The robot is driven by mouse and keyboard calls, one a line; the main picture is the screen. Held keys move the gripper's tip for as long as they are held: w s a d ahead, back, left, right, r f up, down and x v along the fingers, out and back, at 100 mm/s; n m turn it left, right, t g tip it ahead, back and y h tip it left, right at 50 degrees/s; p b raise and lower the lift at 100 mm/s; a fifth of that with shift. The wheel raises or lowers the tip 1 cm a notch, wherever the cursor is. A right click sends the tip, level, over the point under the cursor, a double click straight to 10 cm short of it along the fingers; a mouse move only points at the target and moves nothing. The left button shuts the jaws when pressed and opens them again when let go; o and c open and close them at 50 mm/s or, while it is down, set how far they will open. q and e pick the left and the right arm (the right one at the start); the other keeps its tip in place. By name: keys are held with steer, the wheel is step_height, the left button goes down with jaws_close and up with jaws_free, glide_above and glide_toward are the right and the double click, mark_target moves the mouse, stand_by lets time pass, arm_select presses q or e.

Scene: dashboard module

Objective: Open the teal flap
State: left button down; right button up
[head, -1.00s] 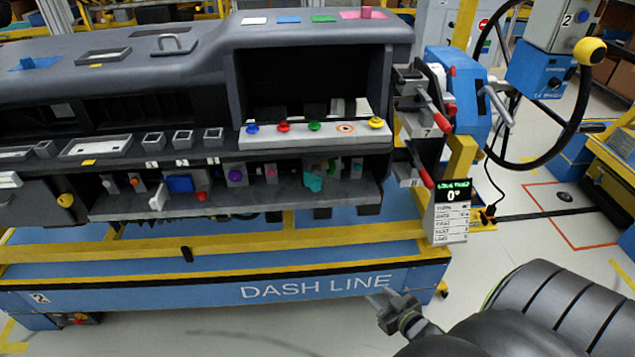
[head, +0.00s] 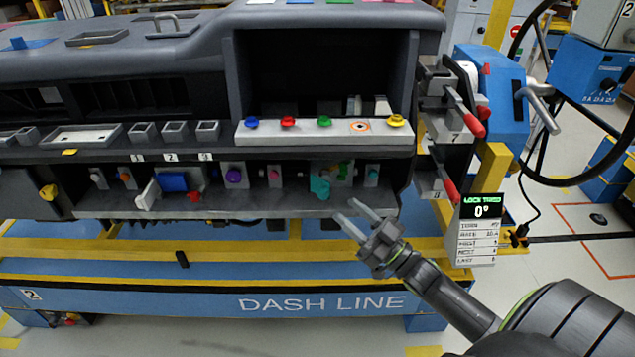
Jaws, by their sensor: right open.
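The teal flap (head: 320,187) is a small piece on the lower ledge of the dashboard module, toward its right end. It stands in front of a small unit with green and yellow parts (head: 340,170), which it partly covers. I cannot tell how far the flap is swung. My right gripper (head: 352,215) reaches in from the lower right. Its two fingers are apart with nothing between them, and the tips are just below and right of the flap, seemingly without touching it. My left gripper is not in view.
The grey ledge (head: 260,204) holds a purple knob (head: 234,175), a pink piece (head: 274,173) and a blue block (head: 174,182) left of the flap. A white shelf with coloured buttons (head: 330,134) overhangs it. Red-handled clamps (head: 472,123) and a sign (head: 480,232) stand right.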

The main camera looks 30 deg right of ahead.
mark_target(327, 193)
steer(key=p+x, duration=0.1)
steer(key=x, duration=0.9)
steer(key=shift+w, duration=0.2)
jaws_close()
